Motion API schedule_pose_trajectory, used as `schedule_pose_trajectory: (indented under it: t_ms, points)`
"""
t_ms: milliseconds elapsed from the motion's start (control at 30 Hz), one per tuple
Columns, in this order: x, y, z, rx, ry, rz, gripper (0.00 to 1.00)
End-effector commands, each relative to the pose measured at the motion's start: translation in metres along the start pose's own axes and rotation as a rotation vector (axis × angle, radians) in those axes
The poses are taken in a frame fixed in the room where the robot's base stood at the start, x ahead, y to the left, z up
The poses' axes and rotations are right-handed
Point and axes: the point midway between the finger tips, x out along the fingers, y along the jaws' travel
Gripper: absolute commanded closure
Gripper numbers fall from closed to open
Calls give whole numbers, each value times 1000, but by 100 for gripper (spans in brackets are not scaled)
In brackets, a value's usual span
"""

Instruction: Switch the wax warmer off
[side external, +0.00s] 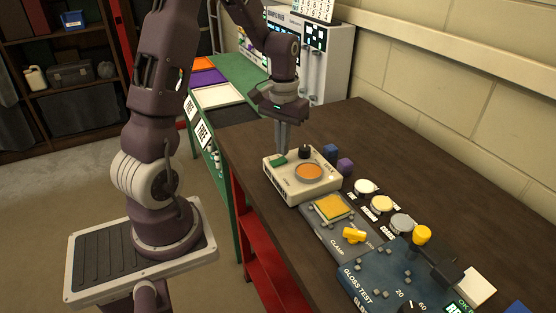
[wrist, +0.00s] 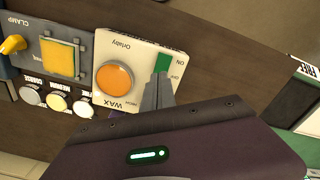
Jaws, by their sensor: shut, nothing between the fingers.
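The wax warmer (side external: 289,190) is a cream box on the dark bench, with a round pot of orange wax (side external: 309,172) in its top. It also shows in the wrist view (wrist: 117,52). A green switch (side external: 278,160) sits at its corner; in the wrist view the green switch (wrist: 162,61) lies between printed ON and OFF labels. My gripper (side external: 282,150) points down, shut and empty, with its tips beside the switch. In the wrist view my gripper (wrist: 162,77) covers the switch's OFF-side end. I cannot tell whether the tips touch it.
A yellow pad in a clamp fixture (side external: 334,207), several round tins and a gloss test panel (side external: 375,272) lie to the right. The bench beyond is clear.

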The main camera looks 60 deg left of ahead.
Motion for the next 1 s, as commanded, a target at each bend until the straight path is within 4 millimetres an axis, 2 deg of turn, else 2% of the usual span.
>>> schedule_pose_trajectory:
  t_ms: [1000]
  points:
    - [7,0,0,0,-1,0,100]
